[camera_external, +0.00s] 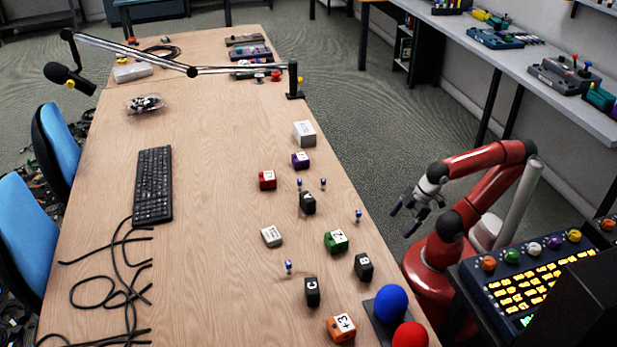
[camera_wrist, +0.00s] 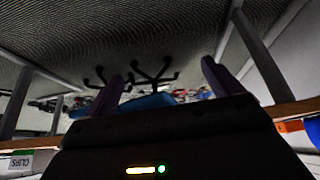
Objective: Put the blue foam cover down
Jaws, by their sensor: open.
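The blue foam cover (camera_external: 391,303) is a round blue ball shape at the front right corner of the wooden table. It sits on a dark pad (camera_external: 377,325), beside a red foam cover (camera_external: 410,336). My gripper (camera_external: 411,219) is off the table's right edge, above and behind the blue cover in the picture, and apart from it. Its purple fingers are spread, with nothing visible between them. In the wrist view the open fingers (camera_wrist: 165,82) frame the floor and the underside of the table area; the blue cover does not show clearly there.
Lettered and numbered blocks, such as a green one (camera_external: 336,241) and an orange one (camera_external: 341,329), stand along the table's right side. Small blue-topped pegs stand among them. A keyboard (camera_external: 153,185) and black cables (camera_external: 110,290) lie left. A button panel (camera_external: 530,285) is right. The table's middle is clear.

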